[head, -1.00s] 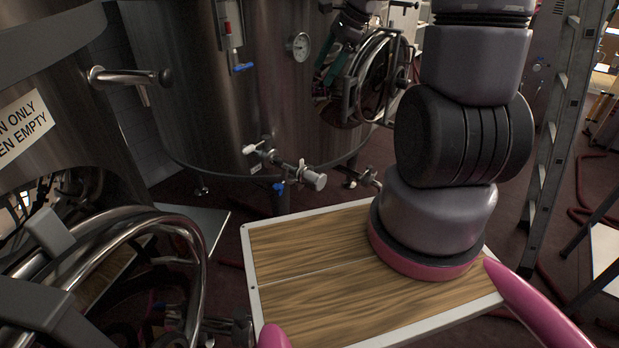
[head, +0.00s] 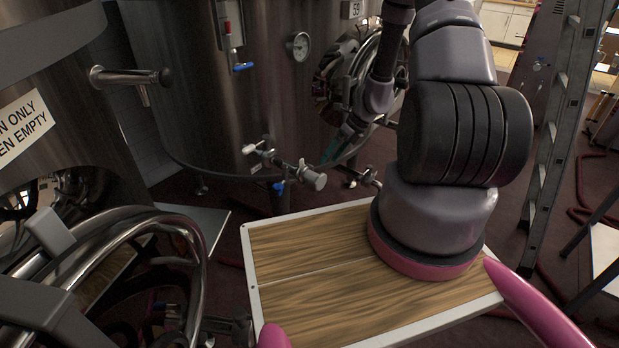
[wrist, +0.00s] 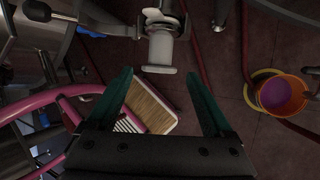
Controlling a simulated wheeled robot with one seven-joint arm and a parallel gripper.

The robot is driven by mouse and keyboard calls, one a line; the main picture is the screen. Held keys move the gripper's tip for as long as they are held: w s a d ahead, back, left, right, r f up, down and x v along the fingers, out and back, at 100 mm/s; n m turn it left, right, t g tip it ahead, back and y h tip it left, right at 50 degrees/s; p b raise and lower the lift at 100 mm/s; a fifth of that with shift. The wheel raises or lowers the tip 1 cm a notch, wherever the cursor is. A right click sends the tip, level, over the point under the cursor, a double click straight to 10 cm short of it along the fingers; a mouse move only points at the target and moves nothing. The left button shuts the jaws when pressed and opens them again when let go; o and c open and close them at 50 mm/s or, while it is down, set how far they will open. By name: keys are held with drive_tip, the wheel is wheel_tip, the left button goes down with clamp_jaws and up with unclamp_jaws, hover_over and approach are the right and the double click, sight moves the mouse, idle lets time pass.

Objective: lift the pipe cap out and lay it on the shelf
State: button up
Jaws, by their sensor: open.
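My gripper (head: 336,150) has dark green fingers and is open, pointing down behind the steel outlet fitting at the tank's lower front. In the wrist view, a pale metal pipe end (wrist: 160,46) with a flat flange-like edge lies ahead, centred between the open fingertips. It may be the pipe cap, but I cannot tell for certain. Nothing is between the fingers that I can see touching them. In the head view, the outlet fitting ends in a short steel cylinder (head: 314,180). A flat grey plate (head: 200,228) stands at the left; I cannot tell whether it is the shelf.
A large steel tank (head: 265,110) fills the back. A ladder (head: 545,140) stands at the right. An orange bucket (wrist: 283,95) is on the floor, with red hoses nearby.

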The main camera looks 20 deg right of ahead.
sight(316, 174)
drive_tip(key=x, duration=0.9)
drive_tip(key=shift+w+a, duration=0.2)
drive_tip(key=shift+w, duration=0.05)
drive_tip(key=shift+c, duration=0.3)
clamp_jaws()
